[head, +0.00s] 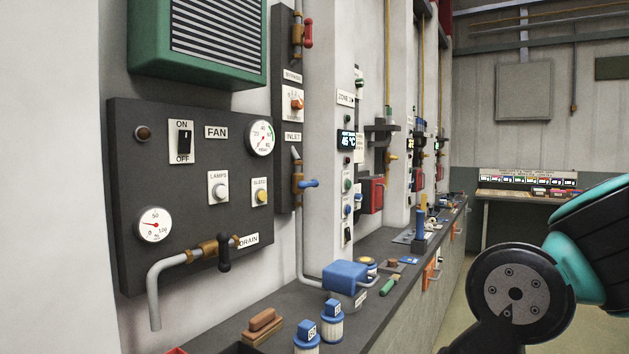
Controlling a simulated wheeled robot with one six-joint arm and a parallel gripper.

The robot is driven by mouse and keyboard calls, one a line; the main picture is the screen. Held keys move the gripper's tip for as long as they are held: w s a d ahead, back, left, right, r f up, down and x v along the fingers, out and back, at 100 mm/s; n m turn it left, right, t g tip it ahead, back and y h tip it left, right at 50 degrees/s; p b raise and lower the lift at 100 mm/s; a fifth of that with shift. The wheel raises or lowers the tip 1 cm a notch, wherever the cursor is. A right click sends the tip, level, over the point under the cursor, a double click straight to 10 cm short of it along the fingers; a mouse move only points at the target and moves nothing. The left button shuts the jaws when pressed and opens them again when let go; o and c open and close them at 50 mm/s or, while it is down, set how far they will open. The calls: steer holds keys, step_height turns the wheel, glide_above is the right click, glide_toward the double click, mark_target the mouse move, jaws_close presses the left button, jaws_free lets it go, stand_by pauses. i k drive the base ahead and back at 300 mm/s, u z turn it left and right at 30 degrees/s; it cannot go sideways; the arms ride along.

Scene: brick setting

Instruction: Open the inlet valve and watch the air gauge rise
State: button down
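The inlet valve (298,184) is a brass body on a vertical grey pipe, below a label (293,137) reading INLET. Its blue lever sticks out to the right, across the pipe. A round gauge (261,138) with a green arc is at the upper right of the dark panel. A second round gauge (154,225), marked in %, is at the panel's lower left. Its red needle points left. I cannot read which one is the air gauge. My gripper is out of view; only part of my arm shows at the right, well apart from the valve.
The dark panel (190,110) also carries a FAN switch (185,141), buttons and a DRAIN valve (223,252) with a black lever. A red-handled valve (307,33) is above. The dark bench (283,304) below holds a blue box (345,276), blue-capped jars (307,338) and brown blocks.

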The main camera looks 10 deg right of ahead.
mark_target(301, 185)
steer(key=k, duration=0.75)
steer(key=z, duration=0.5)
steer(key=i, duration=0.6)
steer(key=z, duration=0.8)
steer(key=i, duration=1.4)
steer(key=u, duration=0.95)
steer(key=i, duration=0.65)
steer(key=u, duration=0.7)
